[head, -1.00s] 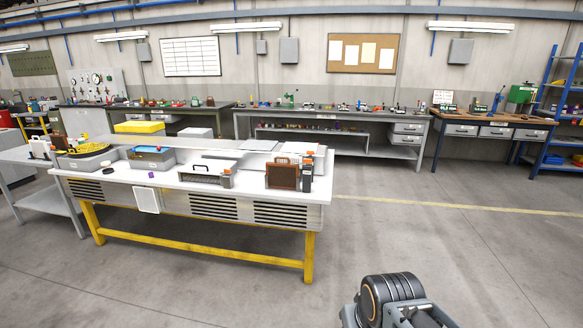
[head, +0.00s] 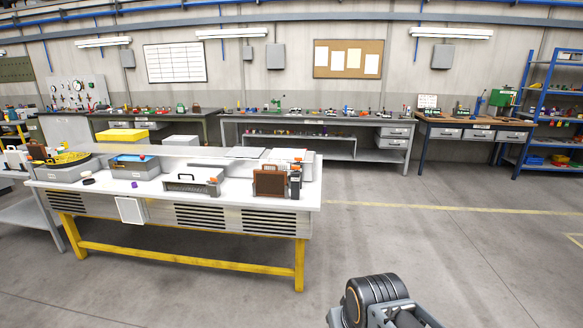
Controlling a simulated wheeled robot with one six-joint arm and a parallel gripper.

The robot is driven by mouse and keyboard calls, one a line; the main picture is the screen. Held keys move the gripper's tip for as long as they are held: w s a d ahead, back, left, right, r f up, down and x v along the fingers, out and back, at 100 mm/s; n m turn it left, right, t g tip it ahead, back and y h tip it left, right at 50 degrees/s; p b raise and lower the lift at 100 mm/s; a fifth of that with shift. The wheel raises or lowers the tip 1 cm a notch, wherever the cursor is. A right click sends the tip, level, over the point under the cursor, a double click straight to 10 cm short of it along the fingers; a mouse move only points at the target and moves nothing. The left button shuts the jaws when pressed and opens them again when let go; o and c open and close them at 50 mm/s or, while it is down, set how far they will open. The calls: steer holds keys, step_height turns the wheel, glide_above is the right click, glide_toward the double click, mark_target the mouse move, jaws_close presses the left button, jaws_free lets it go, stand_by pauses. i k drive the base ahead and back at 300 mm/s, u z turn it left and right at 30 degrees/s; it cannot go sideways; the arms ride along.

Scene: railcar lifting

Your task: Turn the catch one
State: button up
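I cannot single out a catch at this distance. The white workbench (head: 228,203) with yellow legs stands to the left of centre. On its top are a brown case with a handle (head: 270,182), a dark upright device with an orange top (head: 295,182), and a pale low box with a black handle (head: 192,182). A white square panel (head: 131,210) sits on the bench's slatted front. My arm shows at the bottom right, apart from the bench; its gripper is not in view.
A blue-lidded grey bin (head: 135,168) and a grey box with yellow things (head: 65,169) stand at the bench's left. Long benches (head: 312,121) line the back wall. A blue shelf rack (head: 545,110) is at the far right. The floor (head: 430,245) right of the white bench is clear.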

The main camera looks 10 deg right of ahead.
mark_target(294, 169)
steer(key=u, duration=0.5)
steer(key=i, duration=2.75)
steer(key=z, duration=0.5)
